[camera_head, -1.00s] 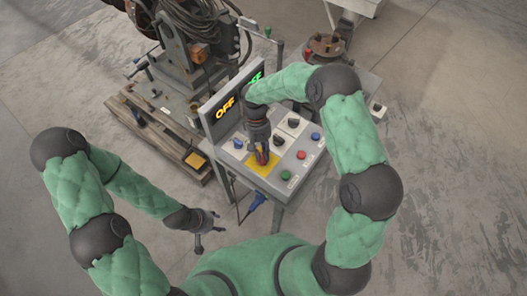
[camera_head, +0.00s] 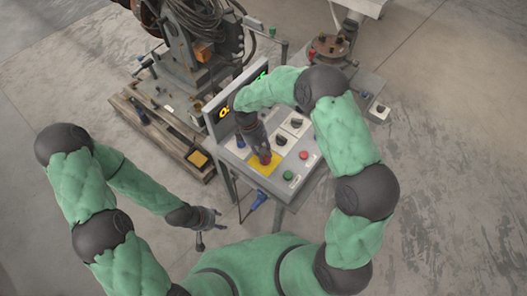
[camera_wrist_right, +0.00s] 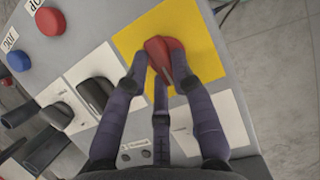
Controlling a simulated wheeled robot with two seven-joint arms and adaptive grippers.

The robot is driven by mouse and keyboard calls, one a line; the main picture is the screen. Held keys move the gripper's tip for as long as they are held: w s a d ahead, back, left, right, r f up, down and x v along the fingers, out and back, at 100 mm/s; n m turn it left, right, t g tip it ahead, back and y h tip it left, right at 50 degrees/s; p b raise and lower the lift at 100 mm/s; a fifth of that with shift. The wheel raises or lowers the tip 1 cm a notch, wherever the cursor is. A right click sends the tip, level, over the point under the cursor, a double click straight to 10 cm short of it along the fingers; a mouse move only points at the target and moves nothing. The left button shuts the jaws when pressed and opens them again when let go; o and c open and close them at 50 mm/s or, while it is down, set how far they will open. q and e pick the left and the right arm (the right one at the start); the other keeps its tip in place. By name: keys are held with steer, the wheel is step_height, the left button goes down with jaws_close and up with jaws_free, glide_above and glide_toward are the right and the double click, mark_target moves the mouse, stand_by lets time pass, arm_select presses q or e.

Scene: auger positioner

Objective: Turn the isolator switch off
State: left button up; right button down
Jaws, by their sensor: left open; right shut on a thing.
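In the right wrist view the red knob (camera_wrist_right: 168,58) stands on the yellow plate (camera_wrist_right: 202,42). My right gripper (camera_head: 263,151) reaches down onto the knob; in the wrist view its dark fingers (camera_wrist_right: 156,72) are closed around it, hiding part of it. My left gripper (camera_head: 206,220) is open and empty, low at the left, away from the panel.
The panel also carries a red button (camera_head: 304,155), a green button (camera_head: 288,175) and black knobs (camera_head: 281,140). A machine on a wooden pallet (camera_head: 160,130) stands left; open floor lies right.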

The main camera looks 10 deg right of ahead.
stand_by(0.4)
steer(key=c, duration=1)
jaws_free()
steer(key=shift+c, duration=0.2)
steer(key=v, duration=1.2)
steer(key=shift+s+f, duration=0.1)
